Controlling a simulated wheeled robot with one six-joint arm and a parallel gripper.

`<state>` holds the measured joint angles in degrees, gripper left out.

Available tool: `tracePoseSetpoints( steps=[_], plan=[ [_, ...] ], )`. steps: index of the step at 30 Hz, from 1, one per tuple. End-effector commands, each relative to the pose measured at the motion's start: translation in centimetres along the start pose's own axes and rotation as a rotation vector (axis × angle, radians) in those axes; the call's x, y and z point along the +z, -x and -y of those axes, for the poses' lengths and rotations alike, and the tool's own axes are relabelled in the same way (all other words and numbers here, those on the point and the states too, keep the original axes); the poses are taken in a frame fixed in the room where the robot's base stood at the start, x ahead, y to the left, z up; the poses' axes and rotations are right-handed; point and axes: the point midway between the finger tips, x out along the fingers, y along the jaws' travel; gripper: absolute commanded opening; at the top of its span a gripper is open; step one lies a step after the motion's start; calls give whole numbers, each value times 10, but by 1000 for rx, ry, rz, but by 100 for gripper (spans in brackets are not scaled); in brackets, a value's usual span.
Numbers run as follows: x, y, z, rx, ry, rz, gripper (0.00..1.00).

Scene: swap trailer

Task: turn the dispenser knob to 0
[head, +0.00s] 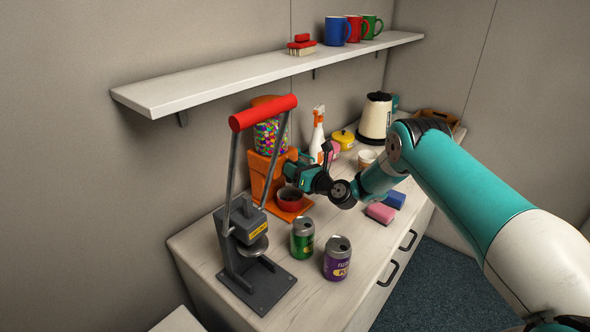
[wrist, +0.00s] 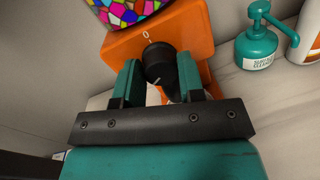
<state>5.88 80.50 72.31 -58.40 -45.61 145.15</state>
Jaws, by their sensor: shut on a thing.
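The orange dispenser (head: 258,170) stands on the counter with a clear hopper of coloured sweets (head: 269,136) on top. In the wrist view its orange front (wrist: 195,38) carries a black round knob (wrist: 158,58) with a 0 mark (wrist: 146,35) above it. A small light line shows low on the knob, away from the 0; its exact angle is hard to read. My gripper (wrist: 159,66) is shut on the knob, one finger on each side. In the head view my gripper (head: 294,173) is at the dispenser's front and hides the knob.
A lever press (head: 259,285) and two cans (head: 303,238) stand in front. A teal pump bottle (wrist: 260,45) and a spray bottle (head: 317,133) are close to the right. Pink and blue sponges (head: 380,213) lie on the right. A shelf (head: 230,78) hangs above.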

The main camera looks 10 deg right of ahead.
Motion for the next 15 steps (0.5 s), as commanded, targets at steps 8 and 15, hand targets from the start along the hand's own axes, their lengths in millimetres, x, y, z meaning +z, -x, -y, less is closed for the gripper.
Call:
tracePoseSetpoints(
  steps=[8, 15],
  plan=[
    [-7, 0, 3, 6, 234, 25, 12],
    [-2, 0, 2, 8, 389, 37, 12]
  ],
)
